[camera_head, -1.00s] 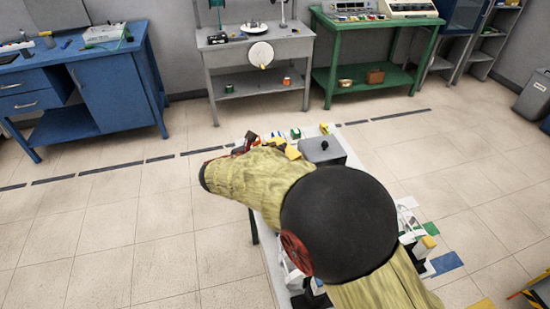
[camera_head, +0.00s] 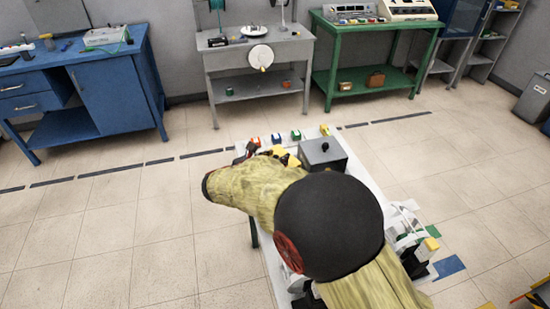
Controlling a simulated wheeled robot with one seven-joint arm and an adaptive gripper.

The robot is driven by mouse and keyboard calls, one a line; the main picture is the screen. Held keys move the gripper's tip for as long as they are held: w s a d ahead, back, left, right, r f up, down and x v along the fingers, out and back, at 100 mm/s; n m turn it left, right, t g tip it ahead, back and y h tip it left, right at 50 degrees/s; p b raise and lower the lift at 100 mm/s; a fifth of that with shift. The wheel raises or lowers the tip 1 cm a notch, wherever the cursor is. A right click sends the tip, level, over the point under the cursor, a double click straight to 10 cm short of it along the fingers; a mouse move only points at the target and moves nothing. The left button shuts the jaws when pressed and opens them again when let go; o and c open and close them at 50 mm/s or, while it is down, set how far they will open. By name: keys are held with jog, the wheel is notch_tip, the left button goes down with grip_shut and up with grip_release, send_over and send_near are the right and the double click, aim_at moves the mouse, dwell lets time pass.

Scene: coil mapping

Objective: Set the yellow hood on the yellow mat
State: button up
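A yellow piece (camera_head: 281,154), possibly the yellow hood, shows just behind my forearm on the far part of the white table (camera_head: 350,187). My sleeved arm hides its lower side. My gripper seems to be the dark shape (camera_head: 244,153) left of that piece, largely hidden by my own arm; its fingers cannot be made out. I cannot tell whether it touches or holds anything. A yellow flat patch (camera_head: 486,305) at the bottom edge may be the yellow mat; only a sliver shows. A blue flat patch (camera_head: 448,266) lies near the table's right side.
Red (camera_head: 256,141), blue (camera_head: 276,138), green (camera_head: 296,135) and yellow (camera_head: 324,130) small blocks line the table's far edge. A grey box (camera_head: 323,154) with a black knob stands near them. White-framed parts (camera_head: 407,225) stand at right. Floor left of the table is clear.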

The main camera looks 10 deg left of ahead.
jog(key=shift+s+a+r, duration=0.1)
jog(key=shift+r, duration=0.1)
jog(key=p+v, duration=0.4)
jog(key=v, duration=0.7)
jog(key=shift+s, duration=0.35)
jog(key=shift+r, duration=0.15)
jog(key=s+d+r+m+g, duration=0.2)
jog(key=d+m, duration=0.2)
jog(key=d, duration=0.4)
jog(key=s+d+r+m+g, duration=0.25)
jog(key=d+m, duration=0.25)
jog(key=d, duration=0.4)
jog(key=s+d+r+m+g, duration=0.1)
jog(key=d+r+m+g, duration=0.2)
jog(key=d, duration=0.5)
jog(key=s+d+r+m+y, duration=0.1)
jog(key=s+d+m+y, duration=0.1)
jog(key=s+d+m, duration=0.3)
jog(key=s+d+r+m+y, duration=0.2)
jog(key=s+d+m, duration=0.3)
jog(key=s+m, duration=0.9)
jog(key=shift+s+d+t+y, duration=0.2)
jog(key=shift+s+t+y, duration=0.15)
jog(key=shift+s+y, duration=0.35)
